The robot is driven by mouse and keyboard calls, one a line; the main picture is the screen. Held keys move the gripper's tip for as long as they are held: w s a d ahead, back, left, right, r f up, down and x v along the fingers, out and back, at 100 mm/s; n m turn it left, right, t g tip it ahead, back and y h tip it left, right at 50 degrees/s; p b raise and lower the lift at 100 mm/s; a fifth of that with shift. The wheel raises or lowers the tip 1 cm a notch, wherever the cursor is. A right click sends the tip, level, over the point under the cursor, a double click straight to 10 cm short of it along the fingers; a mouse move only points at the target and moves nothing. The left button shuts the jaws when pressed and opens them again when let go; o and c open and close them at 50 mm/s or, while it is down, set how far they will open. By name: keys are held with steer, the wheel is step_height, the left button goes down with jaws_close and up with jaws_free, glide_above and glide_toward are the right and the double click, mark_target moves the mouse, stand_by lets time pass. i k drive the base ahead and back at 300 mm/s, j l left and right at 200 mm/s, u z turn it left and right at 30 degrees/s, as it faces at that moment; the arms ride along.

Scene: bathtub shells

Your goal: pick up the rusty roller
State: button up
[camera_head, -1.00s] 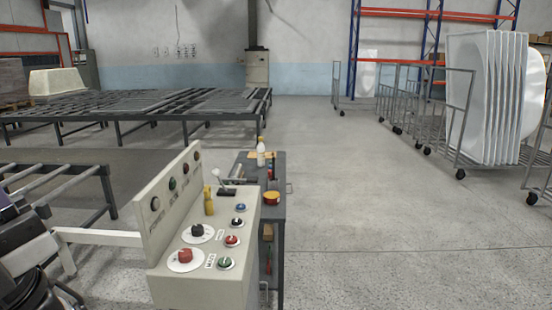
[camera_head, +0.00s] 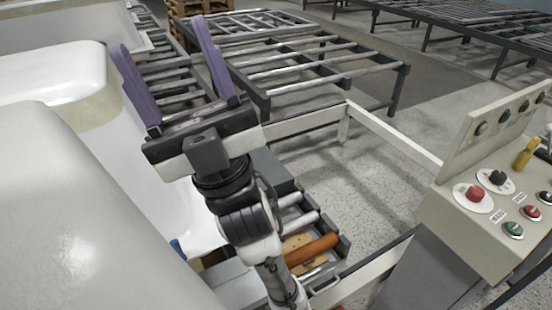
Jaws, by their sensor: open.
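The rusty roller (camera_head: 312,250) is an orange-brown cylinder. It lies at the low right of my arm, among grey rollers in a dark conveyor frame, and my arm hides its left end. My gripper (camera_head: 172,72) has two purple fingers spread wide apart, with nothing between them. It is raised in the upper left of the view, away from the roller and in front of the white tub shells.
White bathtub shells (camera_head: 70,190) fill the left side, close to my arm. A control panel (camera_head: 490,190) with knobs stands at the right. A pale rail (camera_head: 395,150) runs between the conveyor and the panel. Roller tables (camera_head: 300,60) stand behind, with grey floor between.

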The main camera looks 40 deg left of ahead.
mark_target(301, 256)
steer(key=u, duration=0.85)
steer(key=k, duration=0.25)
